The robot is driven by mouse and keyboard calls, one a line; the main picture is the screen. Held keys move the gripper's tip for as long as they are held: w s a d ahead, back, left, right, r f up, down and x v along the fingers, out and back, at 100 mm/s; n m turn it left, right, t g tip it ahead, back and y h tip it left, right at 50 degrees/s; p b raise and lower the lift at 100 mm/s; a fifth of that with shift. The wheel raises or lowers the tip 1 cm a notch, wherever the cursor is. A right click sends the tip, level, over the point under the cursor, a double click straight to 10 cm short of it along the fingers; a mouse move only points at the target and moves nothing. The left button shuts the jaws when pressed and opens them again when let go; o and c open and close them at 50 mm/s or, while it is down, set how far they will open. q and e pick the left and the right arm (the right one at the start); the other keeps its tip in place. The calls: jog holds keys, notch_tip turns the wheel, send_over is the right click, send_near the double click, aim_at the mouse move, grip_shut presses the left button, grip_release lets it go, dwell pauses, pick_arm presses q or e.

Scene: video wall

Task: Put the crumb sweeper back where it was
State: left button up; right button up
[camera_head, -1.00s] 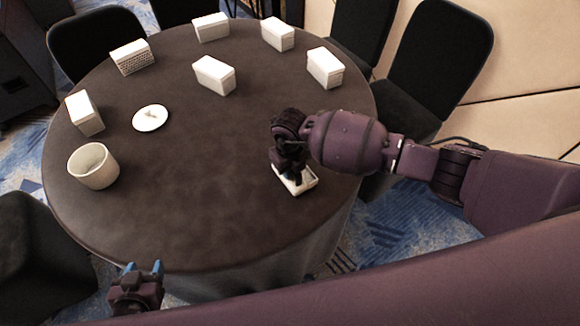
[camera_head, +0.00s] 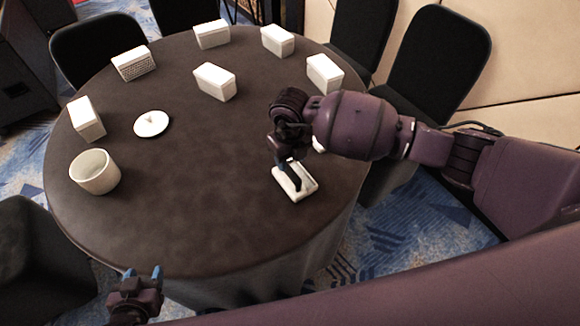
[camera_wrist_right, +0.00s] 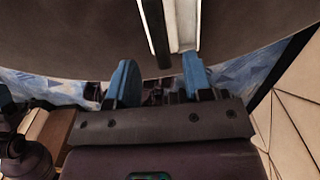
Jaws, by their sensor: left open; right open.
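A low, oblong white thing with a dark strip (camera_head: 304,187) lies on the round table near its right front edge. It looks like the crumb sweeper, perhaps on a tray; I cannot tell the two apart. In the right wrist view its white and dark length (camera_wrist_right: 184,25) runs away from just beyond my fingertips. My right gripper (camera_head: 285,168) points down over it, and the wrist view shows its blue fingers (camera_wrist_right: 158,80) apart. Whether they touch it is unclear. My left gripper (camera_head: 143,272) is open and empty, off the table's front edge.
The brown table (camera_head: 200,205) carries several white boxes (camera_head: 215,82), a white plate (camera_head: 151,124) with a small thing on it, and a white bowl (camera_head: 95,172). A white bit (camera_head: 318,147) shows beside my right arm. Black chairs stand around. The front middle is clear.

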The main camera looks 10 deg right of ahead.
jog(key=r, duration=0.4)
jog(key=shift+s+a+r, duration=0.1)
jog(key=shift+s+a, duration=0.2)
jog(key=s+a+r+m+g+y, duration=0.2)
jog(key=s+a+r+m+y, duration=0.2)
jog(key=s+a+y, duration=0.9)
jog(key=w+d+f+m+t+h, duration=0.1)
jog(key=w+d+m+t+h, duration=0.15)
jog(key=d+m+t, duration=0.85)
jog(key=w+d+f+m+t+h, duration=0.1)
jog(key=w+d+m+t, duration=0.45)
jog(key=m, duration=0.75)
jog(key=s+d+f+m+g+h, duration=0.3)
jog(key=s+d+f+m+h, duration=0.6)
jog(key=s+d+f+m, duration=0.2)
jog(key=s+d+f, duration=0.2)
jog(key=s+d, duration=0.2)
jog(key=shift+f+h, duration=0.25)
jog(key=shift+h, duration=0.1)
